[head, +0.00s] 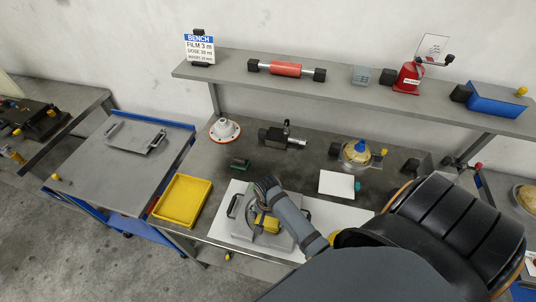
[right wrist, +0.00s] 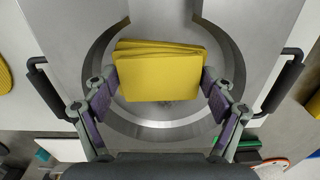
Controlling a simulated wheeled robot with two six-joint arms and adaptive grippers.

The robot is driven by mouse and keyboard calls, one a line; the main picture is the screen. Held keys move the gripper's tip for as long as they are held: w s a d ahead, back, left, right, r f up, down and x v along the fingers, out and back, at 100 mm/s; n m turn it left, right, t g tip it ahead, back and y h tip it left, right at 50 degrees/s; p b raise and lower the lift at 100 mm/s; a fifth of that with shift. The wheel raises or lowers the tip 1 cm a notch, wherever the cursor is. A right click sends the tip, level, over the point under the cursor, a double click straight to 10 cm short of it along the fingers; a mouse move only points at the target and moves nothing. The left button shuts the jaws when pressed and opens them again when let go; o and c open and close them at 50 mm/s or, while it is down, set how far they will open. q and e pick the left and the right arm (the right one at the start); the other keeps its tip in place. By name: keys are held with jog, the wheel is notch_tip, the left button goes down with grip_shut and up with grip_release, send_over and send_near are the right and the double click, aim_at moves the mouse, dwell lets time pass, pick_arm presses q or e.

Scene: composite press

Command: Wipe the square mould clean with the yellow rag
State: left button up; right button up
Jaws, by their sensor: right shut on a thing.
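The yellow rag (right wrist: 158,75) is a folded pad between the two fingers of my right gripper (right wrist: 160,82). The fingers press on its left and right edges. The rag is over a grey metal mould (right wrist: 60,25) with straight outer edges, a round ringed recess and a black handle on each side. I cannot tell whether the rag touches the recess floor. A small dull mark shows just beyond the rag's lower edge. In the head view the mould (head: 243,229) lies on a white sheet, partly hidden by my right gripper (head: 266,217). My left gripper is not in view.
A yellow tray (head: 182,200) stands left of the mould. A white block (head: 336,184), a dark clamp (head: 283,137) and a bowl (head: 356,152) are behind it. A shelf (head: 340,83) spans the back. A blue cart (head: 110,173) with a grey handled plate stands left.

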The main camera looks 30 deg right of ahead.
jog(key=shift+w+d, duration=1.4)
jog(key=shift+d, duration=0.25)
jog(key=shift+w+a+r, duration=0.1)
jog(key=shift+w+a, duration=0.05)
jog(key=shift+w, duration=0.1)
jog(key=shift+s+a, duration=0.65)
jog(key=shift+a, duration=0.1)
jog(key=shift+s+a, duration=0.8)
jog(key=shift+a, duration=0.1)
